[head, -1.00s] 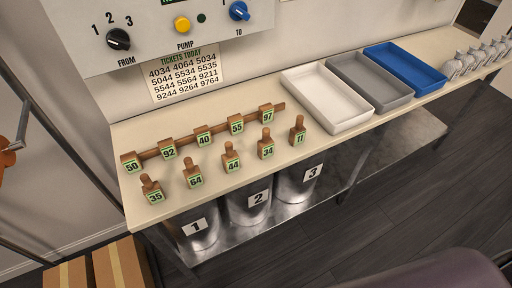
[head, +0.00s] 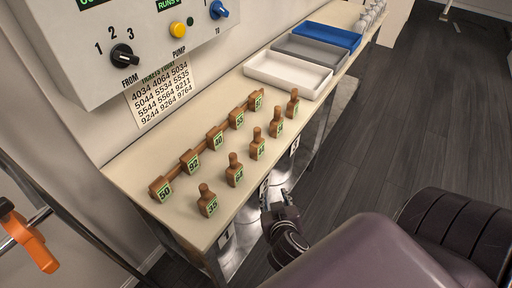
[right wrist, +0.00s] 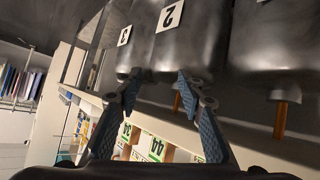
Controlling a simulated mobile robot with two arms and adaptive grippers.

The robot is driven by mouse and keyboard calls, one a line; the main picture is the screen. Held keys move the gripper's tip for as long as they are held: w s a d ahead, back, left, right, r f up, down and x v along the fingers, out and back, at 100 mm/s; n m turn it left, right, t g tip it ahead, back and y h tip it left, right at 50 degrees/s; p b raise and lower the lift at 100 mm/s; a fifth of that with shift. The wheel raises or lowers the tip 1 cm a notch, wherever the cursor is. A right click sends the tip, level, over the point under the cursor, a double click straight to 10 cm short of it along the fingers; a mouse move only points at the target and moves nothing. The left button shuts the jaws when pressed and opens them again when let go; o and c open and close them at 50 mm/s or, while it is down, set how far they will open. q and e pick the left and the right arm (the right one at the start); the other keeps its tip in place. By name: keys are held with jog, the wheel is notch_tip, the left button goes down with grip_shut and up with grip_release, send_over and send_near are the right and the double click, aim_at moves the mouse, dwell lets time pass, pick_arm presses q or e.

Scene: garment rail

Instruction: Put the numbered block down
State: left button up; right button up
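Several numbered wooden blocks stand on the cream counter (head: 130,160). The front row has block 35 (head: 208,203), block 64 (head: 235,172), block 44 (head: 257,147), block 34 (head: 276,124) and block 11 (head: 293,105), all upright. Behind them a wooden strip carries block 50 (head: 161,189), block 92 (head: 190,163) and others. My right gripper (head: 277,197) is beyond the counter's front edge, beside the bins. In the right wrist view its fingers (right wrist: 160,80) are spread with nothing held between them; block 44 (right wrist: 155,148) shows behind them. My left gripper is out of view.
Metal bins stand under the counter, including bin 1 (head: 226,240); bin 2 also shows in the right wrist view (right wrist: 180,45). White (head: 288,82), grey and blue trays lie at the counter's far end. A control panel (head: 90,50) hangs above. An orange piece (head: 30,242) is at left.

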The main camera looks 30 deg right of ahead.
jog(key=d+r+m+t+h, duration=0.2)
jog(key=d+r, duration=0.2)
jog(key=r, duration=0.6)
jog(key=n+t, duration=0.1)
jog(key=t, duration=0.4)
send_near(258, 135)
jog(key=d+x, duration=0.1)
jog(key=x, duration=0.2)
jog(key=shift+w+a+f+y, duration=0.15)
jog(key=shift+w+y, duration=0.2)
jog(key=shift+y, duration=0.15)
jog(key=shift+p+x, duration=0.95)
jog(key=shift+x, duration=0.2)
jog(key=shift+w+r+p, duration=0.25)
jog(key=shift+w+p, duration=0.05)
jog(key=shift+p, duration=0.05)
jog(key=p+x, duration=0.1)
jog(key=x, duration=0.1)
jog(key=p+x, duration=0.1)
jog(key=x, duration=0.1)
jog(key=shift+s+r+p, duration=0.1)
jog(key=shift+r+p, duration=0.15)
jog(key=shift+p, duration=0.05)
jog(key=shift+w+f, duration=0.15)
jog(key=shift+w, duration=0.1)
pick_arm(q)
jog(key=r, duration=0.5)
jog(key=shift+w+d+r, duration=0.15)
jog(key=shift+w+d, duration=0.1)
